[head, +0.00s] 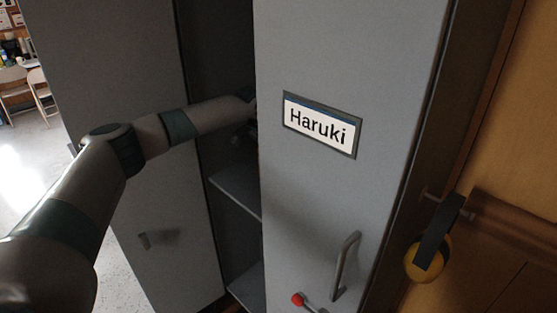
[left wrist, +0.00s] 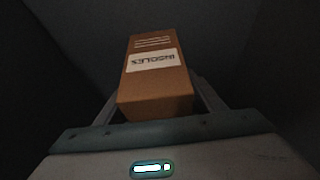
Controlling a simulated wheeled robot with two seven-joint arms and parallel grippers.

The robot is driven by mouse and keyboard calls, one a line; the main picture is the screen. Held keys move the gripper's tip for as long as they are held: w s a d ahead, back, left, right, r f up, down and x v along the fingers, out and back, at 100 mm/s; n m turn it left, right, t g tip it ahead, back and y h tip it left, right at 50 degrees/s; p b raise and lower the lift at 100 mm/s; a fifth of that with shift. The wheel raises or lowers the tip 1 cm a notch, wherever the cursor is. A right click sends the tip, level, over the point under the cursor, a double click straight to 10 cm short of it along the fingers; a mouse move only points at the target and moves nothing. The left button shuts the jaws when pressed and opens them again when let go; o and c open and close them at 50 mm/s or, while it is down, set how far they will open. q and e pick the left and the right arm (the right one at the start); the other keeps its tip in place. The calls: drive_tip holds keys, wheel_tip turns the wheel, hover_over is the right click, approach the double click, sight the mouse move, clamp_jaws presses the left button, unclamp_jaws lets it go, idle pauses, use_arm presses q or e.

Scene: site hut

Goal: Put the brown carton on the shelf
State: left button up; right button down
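The brown carton (left wrist: 157,88) shows in the left wrist view, with a white label reading "INSOLES" upside down. My left gripper (left wrist: 157,100) has a finger along each side of the carton and appears shut on it. In the head view my left arm reaches into the dark locker opening, and the gripper and carton are hidden behind the grey door marked "Haruki" (head: 330,200). A grey shelf (head: 236,190) shows inside the locker below the arm's wrist. Whether the carton touches a shelf cannot be told. My right gripper is in neither view.
The "Haruki" door stands close on the right of the arm, with a handle (head: 345,265) and a red knob (head: 297,299). Another grey panel (head: 110,60) stands on the left. Yellow ear defenders (head: 428,257) hang at the right. A lower shelf (head: 246,285) shows below.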

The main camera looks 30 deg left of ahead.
use_arm(q)
drive_tip(key=shift+r, duration=0.1)
idle(0.3)
drive_tip(key=shift+s+r+b, duration=0.15)
drive_tip(key=shift+r+b, duration=0.2)
drive_tip(key=shift+r, duration=0.2)
drive_tip(key=b+v, duration=0.3)
drive_tip(key=v, duration=0.7)
drive_tip(key=shift+r, duration=0.1)
drive_tip(key=shift+s+a+r, duration=0.15)
drive_tip(key=shift+r, duration=0.25)
drive_tip(key=shift+s+f, duration=0.1)
